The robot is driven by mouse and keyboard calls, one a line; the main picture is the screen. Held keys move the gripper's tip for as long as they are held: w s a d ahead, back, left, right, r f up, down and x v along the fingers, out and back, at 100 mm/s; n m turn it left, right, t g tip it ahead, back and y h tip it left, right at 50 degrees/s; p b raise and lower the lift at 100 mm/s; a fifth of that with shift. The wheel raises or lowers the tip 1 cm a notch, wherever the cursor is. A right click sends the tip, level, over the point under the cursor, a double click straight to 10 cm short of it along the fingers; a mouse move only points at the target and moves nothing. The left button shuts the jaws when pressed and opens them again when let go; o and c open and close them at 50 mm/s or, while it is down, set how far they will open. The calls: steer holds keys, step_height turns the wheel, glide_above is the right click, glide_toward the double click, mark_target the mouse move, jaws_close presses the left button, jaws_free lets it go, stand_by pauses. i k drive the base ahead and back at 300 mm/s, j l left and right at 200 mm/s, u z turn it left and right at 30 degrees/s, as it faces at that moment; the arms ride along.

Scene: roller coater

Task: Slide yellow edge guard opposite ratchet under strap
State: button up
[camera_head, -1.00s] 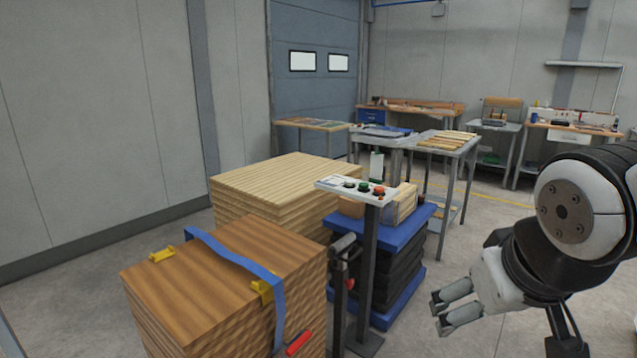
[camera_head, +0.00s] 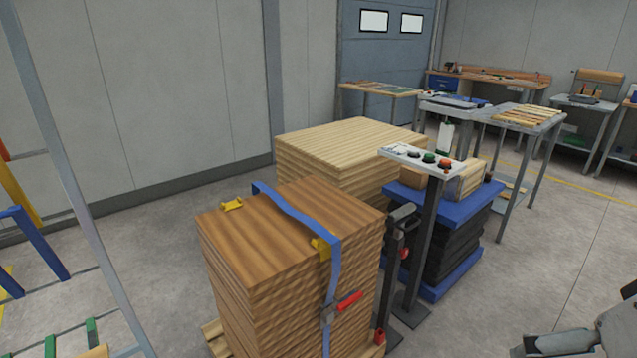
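A stack of brown boards (camera_head: 270,240) stands on a pallet. A blue strap (camera_head: 295,213) crosses its top and hangs down the near right side to a ratchet with a red handle (camera_head: 348,302). One yellow edge guard (camera_head: 320,247) sits at the top edge above the ratchet, at the strap. Another yellow edge guard (camera_head: 232,205) lies on the top near the far left edge, apart from and left of the strap. My gripper (camera_head: 530,347) is at the bottom right, cut off by the frame and far from both guards; its opening is not clear.
A control post with buttons (camera_head: 428,161) stands close right of the stack. Behind are a pale board stack (camera_head: 350,150) and a blue-topped lift (camera_head: 455,210). A rack (camera_head: 75,215) stands at the left. Floor is open at the left and right.

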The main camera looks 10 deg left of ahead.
mark_target(230, 206)
steer(key=i+u, duration=0.1)
steer(key=u, duration=0.25)
steer(key=i+u, duration=0.1)
steer(key=u, duration=0.65)
steer(key=i+l+u, duration=0.4)
steer(key=i+l, duration=0.2)
steer(key=l, duration=0.2)
steer(key=i+l+u, duration=0.2)
steer(key=l, duration=0.25)
steer(key=i+l, duration=0.3)
steer(key=l, duration=0.15)
